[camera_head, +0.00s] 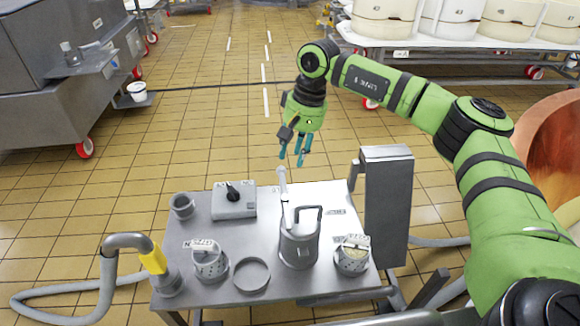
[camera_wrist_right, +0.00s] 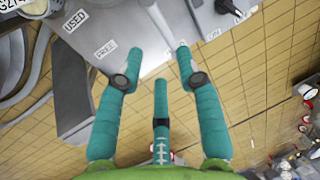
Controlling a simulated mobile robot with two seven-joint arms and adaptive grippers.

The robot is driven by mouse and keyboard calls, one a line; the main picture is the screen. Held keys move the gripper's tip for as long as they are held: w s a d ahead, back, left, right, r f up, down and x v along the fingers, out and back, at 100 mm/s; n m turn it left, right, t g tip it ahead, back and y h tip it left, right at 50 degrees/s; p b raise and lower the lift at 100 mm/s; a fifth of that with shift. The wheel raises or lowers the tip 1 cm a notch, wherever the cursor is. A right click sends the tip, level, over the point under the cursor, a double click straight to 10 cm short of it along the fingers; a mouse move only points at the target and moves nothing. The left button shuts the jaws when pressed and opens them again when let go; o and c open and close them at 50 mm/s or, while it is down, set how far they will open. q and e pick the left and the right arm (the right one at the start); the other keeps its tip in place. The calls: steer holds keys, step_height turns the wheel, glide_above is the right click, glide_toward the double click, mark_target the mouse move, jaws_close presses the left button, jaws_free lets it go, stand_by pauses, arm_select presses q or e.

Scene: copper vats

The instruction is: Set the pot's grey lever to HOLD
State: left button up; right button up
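A pale grey lever (camera_head: 283,187) rises upright at the pot's back left; any HOLD marking is too small to read. My right gripper (camera_head: 295,160) hangs fingers down above and behind the lever's top, apart from it. In the right wrist view the teal fingers (camera_wrist_right: 158,72) are spread, with nothing held between them. A pale bar that looks like the lever (camera_wrist_right: 158,20) shows beyond them. My left gripper is out of view.
The table (camera_head: 225,236) also bears a box with a black knob (camera_head: 233,200), a small cup (camera_head: 182,206), a ring (camera_head: 251,275) and two perforated canisters. A tall grey housing (camera_head: 387,200) stands at its right edge. A yellow-sleeved hose (camera_head: 154,258) is at its left.

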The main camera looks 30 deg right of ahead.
steer(key=shift+s+d+r, duration=0.1)
steer(key=shift+d+r, duration=0.1)
steer(key=shift+r, duration=1)
